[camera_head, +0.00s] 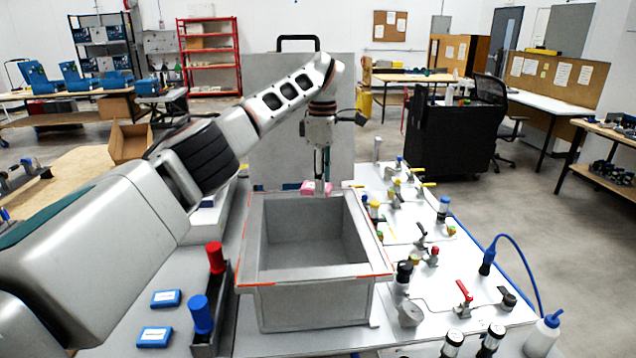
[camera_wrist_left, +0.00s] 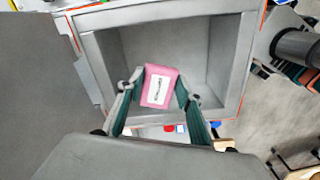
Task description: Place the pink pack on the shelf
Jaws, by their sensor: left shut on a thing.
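The pink pack (camera_head: 309,188), with a white label, is held between the fingers of my left gripper (camera_head: 320,182). In the head view it shows just above the far rim of an open grey box (camera_head: 292,279). In the left wrist view the pack (camera_wrist_left: 159,86) sits between the two fingers of the gripper (camera_wrist_left: 160,92), its label facing the camera, with the box's hollow behind it. My right gripper is in neither view. I cannot tell which surface is the task's shelf; a red shelf rack (camera_head: 209,58) stands far off at the back.
A grey upright panel with a black handle (camera_head: 297,38) stands behind the box. On the right a white board (camera_head: 452,262) carries several valves and knobs. On the left are two blue packs (camera_head: 166,298) (camera_head: 154,337) and red and blue cylinders (camera_head: 215,258) (camera_head: 201,314).

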